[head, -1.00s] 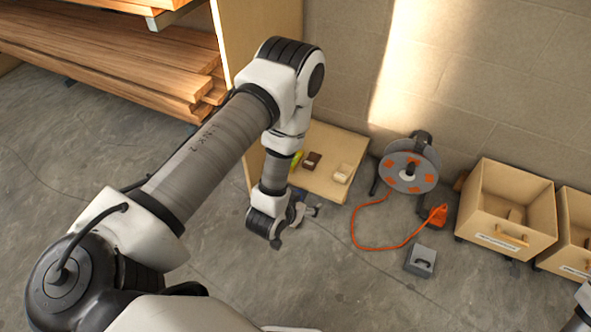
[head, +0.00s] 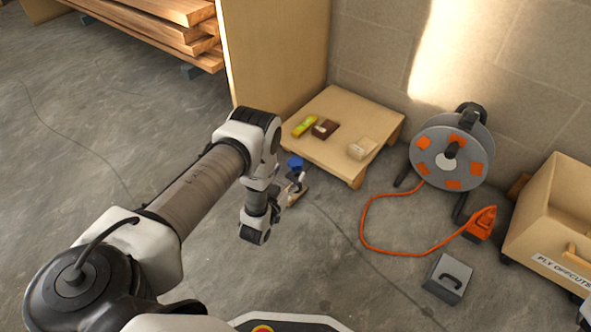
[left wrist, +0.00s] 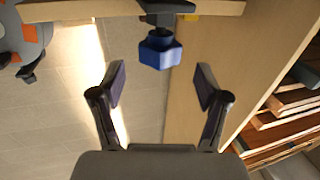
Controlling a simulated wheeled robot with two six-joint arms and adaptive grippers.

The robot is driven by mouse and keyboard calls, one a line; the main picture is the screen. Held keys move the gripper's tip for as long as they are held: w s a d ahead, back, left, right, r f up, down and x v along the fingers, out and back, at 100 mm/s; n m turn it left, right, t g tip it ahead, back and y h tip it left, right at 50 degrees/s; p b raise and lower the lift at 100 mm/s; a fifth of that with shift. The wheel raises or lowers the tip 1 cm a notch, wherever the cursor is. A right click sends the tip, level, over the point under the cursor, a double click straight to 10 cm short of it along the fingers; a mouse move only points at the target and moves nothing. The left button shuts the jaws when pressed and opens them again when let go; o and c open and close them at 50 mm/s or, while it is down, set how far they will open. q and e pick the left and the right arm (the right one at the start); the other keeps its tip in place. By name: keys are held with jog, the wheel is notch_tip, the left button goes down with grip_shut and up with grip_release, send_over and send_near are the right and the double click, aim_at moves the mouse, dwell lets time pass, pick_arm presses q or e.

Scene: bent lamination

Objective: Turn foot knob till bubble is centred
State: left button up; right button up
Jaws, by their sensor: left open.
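A low plywood table (head: 330,108) stands by the wall, with a yellow-green spirit level (head: 304,126) lying on its top. The bubble is too small to make out. A blue foot knob (head: 295,162) sits at the table's near left corner; in the left wrist view it also shows (left wrist: 160,50), under a dark foot fitting at the table edge. My left gripper (head: 292,190) is just in front of the knob in the head view. In the left wrist view the open fingers (left wrist: 160,82) are apart and empty, with the knob beyond their tips, roughly centred between them.
A brown block (head: 325,129) and a pale block (head: 362,147) rest on the table. A cable reel (head: 450,150) with orange cord, a grey box (head: 447,277) and a plywood bin (head: 550,225) stand to the right. A tall plywood panel (head: 275,55) is close on the left.

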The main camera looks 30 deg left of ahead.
aim_at(292, 168)
pick_arm(q)
jog(key=w, duration=0.1)
jog(key=w+b, duration=0.1)
jog(key=w, duration=0.1)
jog(key=w+b, duration=0.1)
jog(key=shift+w+a+f, duration=0.2)
jog(key=shift+w+a, duration=0.15)
jog(key=shift+a, duration=0.05)
pick_arm(e)
jog(key=f, duration=0.1)
jog(key=w+f, duration=0.1)
jog(key=f, duration=0.1)
jog(key=shift+f, duration=0.3)
pick_arm(q)
jog(key=shift+w+r, duration=0.15)
jog(key=shift+w, duration=0.15)
jog(key=c, duration=1.2)
jog(key=shift+a+r, duration=0.1)
pick_arm(e)
jog(key=shift+r, duration=0.15)
